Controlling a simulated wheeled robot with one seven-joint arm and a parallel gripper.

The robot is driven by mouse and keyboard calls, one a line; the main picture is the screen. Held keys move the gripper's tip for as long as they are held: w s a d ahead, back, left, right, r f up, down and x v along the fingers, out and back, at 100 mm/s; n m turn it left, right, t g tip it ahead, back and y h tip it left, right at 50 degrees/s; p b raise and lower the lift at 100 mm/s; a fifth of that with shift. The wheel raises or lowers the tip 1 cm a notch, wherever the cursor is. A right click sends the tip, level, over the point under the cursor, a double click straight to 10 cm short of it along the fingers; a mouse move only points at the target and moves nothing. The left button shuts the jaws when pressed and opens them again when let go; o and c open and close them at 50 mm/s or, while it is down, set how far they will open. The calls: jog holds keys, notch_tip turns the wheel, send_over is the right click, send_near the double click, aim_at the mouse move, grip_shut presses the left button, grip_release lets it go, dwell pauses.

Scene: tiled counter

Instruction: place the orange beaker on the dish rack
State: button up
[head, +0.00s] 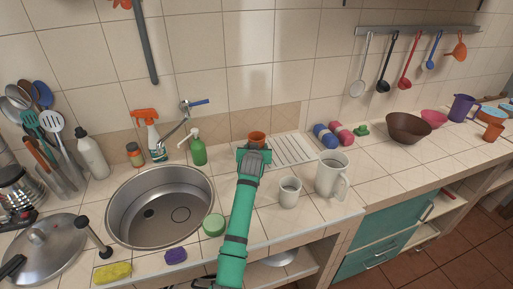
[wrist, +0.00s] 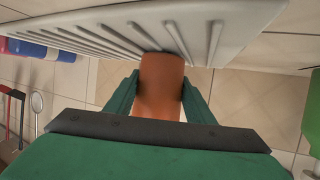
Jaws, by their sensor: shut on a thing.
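The orange beaker (head: 257,137) is between the fingers of my gripper (head: 254,154) in the head view, at the left end of the dish rack. In the wrist view my gripper (wrist: 158,100) is shut on the beaker (wrist: 161,75), with a green finger on either side. The white ribbed dish rack (head: 290,150) lies on the counter beside the wall. In the wrist view the rack (wrist: 225,28) fills the top, and the beaker's far end meets or overlaps its edge. I cannot tell whether they touch.
A steel sink (head: 160,205) and a green soap bottle (head: 198,150) are to the left. A white mug (head: 289,191) and a white pitcher (head: 331,174) stand right of my arm. Blue and pink dumbbells (head: 333,134) lie beyond the rack's right end. Most of the rack is bare.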

jog(key=shift+w, duration=0.1)
jog(key=shift+a+f, duration=0.1)
jog(key=shift+a, duration=0.1)
jog(key=o, duration=1.3)
jog(key=shift+o, duration=0.2)
jog(key=shift+d, duration=0.4)
jog(key=shift+s+a+r, duration=0.2)
jog(key=shift+s+r, duration=0.15)
jog(key=shift+s, duration=0.3)
jog(key=d+v, duration=0.1)
jog(key=v, duration=0.9)
jog(key=shift+s+a+r, duration=0.25)
jog(key=shift+s+a, duration=0.1)
jog(key=shift+a, duration=0.15)
jog(key=shift+w, duration=0.1)
